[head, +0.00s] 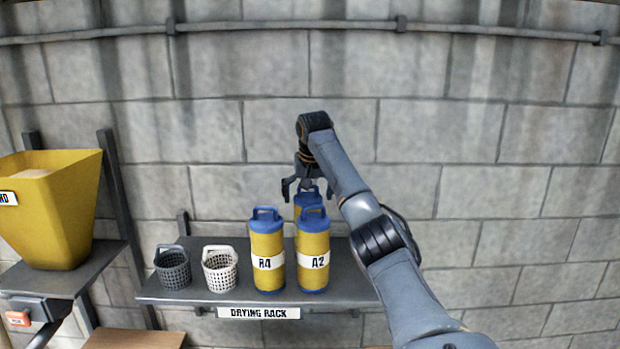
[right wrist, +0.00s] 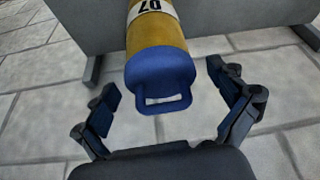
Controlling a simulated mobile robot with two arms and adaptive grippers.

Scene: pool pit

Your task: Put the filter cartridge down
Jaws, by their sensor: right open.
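Three yellow filter cartridges with blue caps and loop handles stand upright on the drying rack (head: 210,296). The cartridge marked R4 (head: 267,245) and the one marked A2 (head: 313,249) are in front. A third cartridge (head: 303,201) stands behind A2, mostly hidden by it. My right gripper (head: 304,188) is open, just above the rear cartridge. In the right wrist view my open gripper (right wrist: 162,88) has a finger on each side of a cartridge's blue handle (right wrist: 167,104), with gaps and no contact. That cartridge's label (right wrist: 150,8) is partly cut off.
A dark grey basket (head: 173,270) and a white basket (head: 220,272) stand left of R4 on the rack. A yellow hopper (head: 55,215) is at far left. The block wall (head: 500,150) is close behind the rack. The rack's right end is hidden by my arm.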

